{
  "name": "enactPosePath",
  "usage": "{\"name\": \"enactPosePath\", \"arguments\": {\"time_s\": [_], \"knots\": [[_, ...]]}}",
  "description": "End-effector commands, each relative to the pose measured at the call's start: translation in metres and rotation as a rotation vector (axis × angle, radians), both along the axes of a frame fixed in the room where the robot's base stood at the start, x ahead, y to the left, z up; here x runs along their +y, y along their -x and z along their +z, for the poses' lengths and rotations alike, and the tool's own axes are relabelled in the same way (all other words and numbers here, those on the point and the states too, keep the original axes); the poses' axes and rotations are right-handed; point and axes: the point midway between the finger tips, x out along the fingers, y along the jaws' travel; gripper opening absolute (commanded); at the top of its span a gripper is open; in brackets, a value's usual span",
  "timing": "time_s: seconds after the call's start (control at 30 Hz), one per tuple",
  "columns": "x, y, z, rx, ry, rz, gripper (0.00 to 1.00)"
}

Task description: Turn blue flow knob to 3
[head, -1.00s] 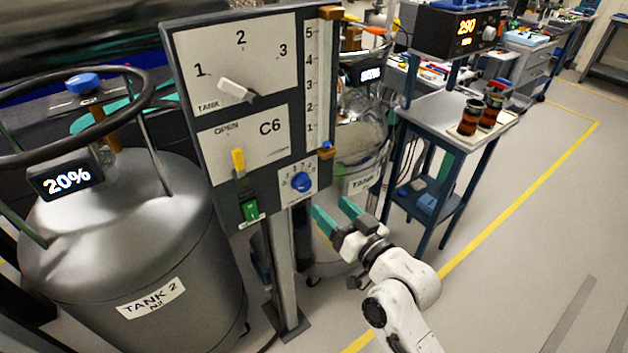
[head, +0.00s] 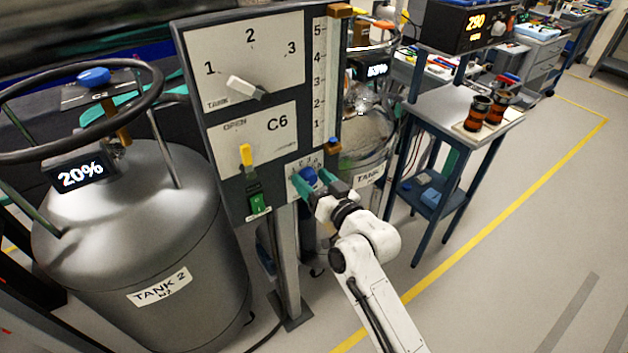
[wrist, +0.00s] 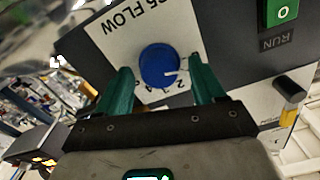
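The blue flow knob (head: 308,177) sits on a white plate at the lower right of the grey control panel (head: 229,172). In the wrist view the knob (wrist: 159,66) is round with a white pointer mark, and the plate reads "FLOW". Some scale digits show beside it; the rest are hidden or too small to read. My gripper (head: 322,184) is at the knob from the right. In the wrist view its green fingers (wrist: 163,88) are apart, one on each side of the knob's lower edge, with a visible gap to it.
A green switch (head: 257,203) and a yellow-tipped lever (head: 246,156) are left of the knob. The tank selector (head: 245,88) is above. Tank 2 (head: 140,235) stands left, and a side table (head: 452,108) with two amber containers stands right. The floor at the right is clear.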

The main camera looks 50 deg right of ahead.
Motion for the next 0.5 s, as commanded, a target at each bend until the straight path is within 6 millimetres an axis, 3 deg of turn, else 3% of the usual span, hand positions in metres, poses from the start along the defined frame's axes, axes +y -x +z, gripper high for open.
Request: {"name": "enactPosePath", "arguments": {"time_s": [0.07,0.5], "knots": [[0.0001,0.0001,0.0000,0.000,0.000,0.000,0.61],[0.0002,0.0003,0.0000,0.000,0.000,0.000,0.19]]}}
